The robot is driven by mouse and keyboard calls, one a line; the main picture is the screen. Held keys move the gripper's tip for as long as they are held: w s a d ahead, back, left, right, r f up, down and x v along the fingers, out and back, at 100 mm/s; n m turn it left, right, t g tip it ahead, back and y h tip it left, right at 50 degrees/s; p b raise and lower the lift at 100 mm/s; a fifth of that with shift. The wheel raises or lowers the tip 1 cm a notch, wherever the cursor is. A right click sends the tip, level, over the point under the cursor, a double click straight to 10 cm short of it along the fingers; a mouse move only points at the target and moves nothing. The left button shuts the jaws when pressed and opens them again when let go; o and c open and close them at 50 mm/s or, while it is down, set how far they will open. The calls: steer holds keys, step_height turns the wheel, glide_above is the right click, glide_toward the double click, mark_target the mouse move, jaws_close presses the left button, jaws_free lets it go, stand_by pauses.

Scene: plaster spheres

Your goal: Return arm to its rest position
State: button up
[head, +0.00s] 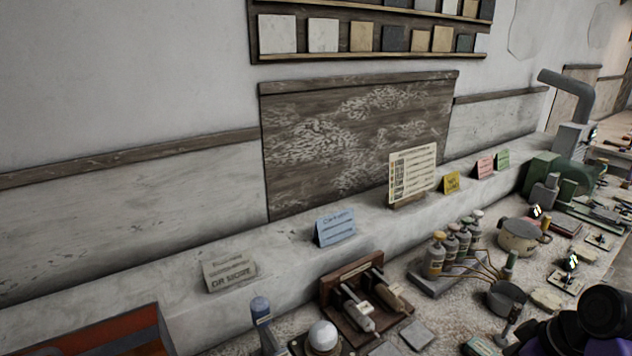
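A dark, rounded black and purple shape fills the bottom right corner; it looks like part of my arm. No gripper fingers show. A white sphere (323,335), plaster by its look, sits on a dark base at the bottom edge. It stands on the cluttered workbench (290,322) and is well apart from the dark shape.
A wooden rack (352,292) with metal tools stands right of the sphere. Several capped bottles (452,250), a lidded pot (520,236) and a small pan (506,298) crowd the bench. Cards, including a blue one (335,228), stand along the ledge. A green machine (560,172) stands far right.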

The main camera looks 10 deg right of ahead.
steer(key=w+d+r+m+t+h, duration=0.4)
steer(key=w+d+r+t, duration=0.1)
steer(key=w, duration=0.2)
steer(key=s+a+m+t+h+b, duration=0.1)
steer(key=s+a+m+t+h, duration=0.45)
steer(key=s+a, duration=1.05)
steer(key=s+a+f+n+y, duration=0.1)
steer(key=s+a+y, duration=0.3)
steer(key=s, duration=0.5)
steer(key=s+a+f+n+y+b, duration=0.1)
steer(key=s+a+n+y, duration=0.3)
steer(key=s+a, duration=0.5)
steer(key=shift+a+n, duration=0.15)
steer(key=shift+n, duration=0.2)
